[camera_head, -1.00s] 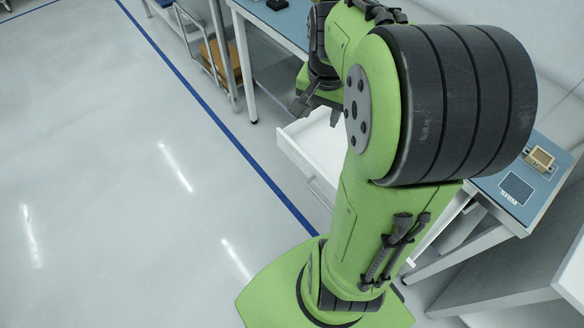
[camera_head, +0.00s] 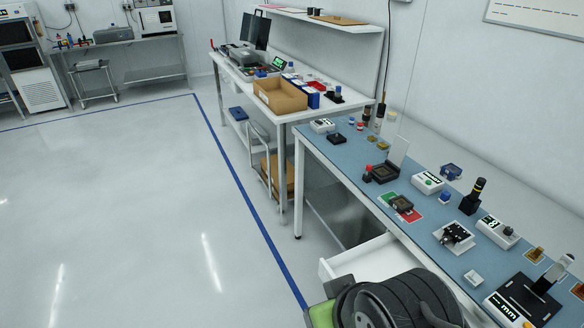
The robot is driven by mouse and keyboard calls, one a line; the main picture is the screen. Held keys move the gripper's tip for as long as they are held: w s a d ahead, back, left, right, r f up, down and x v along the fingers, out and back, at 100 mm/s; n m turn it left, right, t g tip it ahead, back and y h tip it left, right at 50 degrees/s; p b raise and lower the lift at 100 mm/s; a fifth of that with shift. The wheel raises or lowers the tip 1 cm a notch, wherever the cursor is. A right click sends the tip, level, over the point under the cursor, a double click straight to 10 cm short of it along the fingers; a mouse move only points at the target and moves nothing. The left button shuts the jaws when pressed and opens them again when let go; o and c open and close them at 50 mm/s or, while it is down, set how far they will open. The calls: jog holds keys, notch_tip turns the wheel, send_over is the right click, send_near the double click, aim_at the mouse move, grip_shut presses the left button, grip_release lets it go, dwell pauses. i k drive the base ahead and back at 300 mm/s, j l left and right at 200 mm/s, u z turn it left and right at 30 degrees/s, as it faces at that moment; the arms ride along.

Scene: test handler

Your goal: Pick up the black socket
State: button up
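On the blue bench top stands a black socket-like block (camera_head: 385,173) with a raised pale lid. A smaller dark block with a brown centre (camera_head: 402,203) lies nearer, on a red and green card. A small flat black piece with a knob (camera_head: 337,138) sits at the far left end of the bench. I cannot tell for sure which of these is the black socket. My gripper is out of view; only a green and black part of my arm shows at the bottom, in front of the bench.
The blue bench (camera_head: 345,170) runs along the right with several devices on it. An open white drawer (camera_head: 362,262) juts out below its front edge. A white bench (camera_head: 290,112) with a cardboard box (camera_head: 280,96) stands beyond. The floor (camera_head: 130,210) on the left is clear.

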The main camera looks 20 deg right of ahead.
aim_at(400, 204)
jog(key=i+j+z, duration=0.15)
jog(key=i+z, duration=0.2)
jog(key=i+j+z, duration=0.2)
jog(key=i+z, duration=0.2)
jog(key=i+j+z, duration=1.05)
jog(key=i+j, duration=0.1)
